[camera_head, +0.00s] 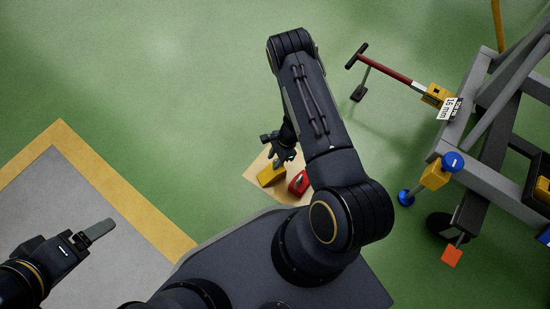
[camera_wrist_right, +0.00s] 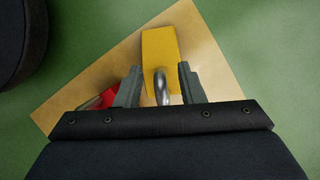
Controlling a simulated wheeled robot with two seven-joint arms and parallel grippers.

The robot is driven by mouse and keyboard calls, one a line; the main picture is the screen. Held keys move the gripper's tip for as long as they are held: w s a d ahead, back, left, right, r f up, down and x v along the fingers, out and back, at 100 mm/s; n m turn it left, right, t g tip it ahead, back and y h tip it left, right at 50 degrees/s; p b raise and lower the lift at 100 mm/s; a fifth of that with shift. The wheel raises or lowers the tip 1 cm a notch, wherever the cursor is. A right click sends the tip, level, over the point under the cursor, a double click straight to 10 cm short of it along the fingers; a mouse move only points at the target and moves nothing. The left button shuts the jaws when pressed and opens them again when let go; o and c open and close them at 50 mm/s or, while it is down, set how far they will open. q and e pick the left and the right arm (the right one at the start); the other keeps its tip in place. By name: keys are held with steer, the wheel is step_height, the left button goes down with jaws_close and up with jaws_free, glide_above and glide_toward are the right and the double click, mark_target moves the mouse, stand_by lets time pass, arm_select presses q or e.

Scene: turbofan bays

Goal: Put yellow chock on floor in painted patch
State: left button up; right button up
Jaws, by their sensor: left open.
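The yellow chock (camera_head: 271,175) sits on a tan board (camera_head: 259,188) on the green floor, beside a red object (camera_head: 299,182). In the right wrist view the chock (camera_wrist_right: 160,52) has a metal loop handle (camera_wrist_right: 162,88) at its near end. My right gripper (camera_head: 284,156) is over the chock; its fingers (camera_wrist_right: 159,72) stand apart on either side of the handle, with gaps visible. The painted patch (camera_head: 75,208) is grey with a yellow border, at the left. My left gripper (camera_head: 97,232) is open and empty above it.
A grey wheeled stand (camera_head: 470,110) with blue knobs and an orange tag (camera_head: 452,257) is at the right. A red-handled bar (camera_head: 385,70) reaches out from it. The green floor at the upper left is clear.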

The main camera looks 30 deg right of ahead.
steer(key=shift+r, duration=0.2)
steer(key=p+v, duration=0.6)
steer(key=v, duration=0.6)
steer(key=w+a+r+n+t+y, duration=0.1)
steer(key=a+r+n, duration=0.2)
steer(key=r, duration=1)
steer(key=a+r+n+t+y, duration=0.1)
steer(key=a+r+n+t, duration=0.2)
steer(key=r, duration=1.1)
steer(key=s+a+r+n+h, duration=0.1)
steer(key=s+a+r+n, duration=0.1)
steer(key=s+r+n, duration=0.3)
steer(key=s+a+r+n+t+h, duration=0.1)
steer(key=s+r+n, duration=0.5)
steer(key=s, duration=0.7)
steer(key=shift+a+r+n+h, duration=0.3)
steer(key=shift+a+r, duration=0.25)
steer(key=shift+r, duration=0.5)
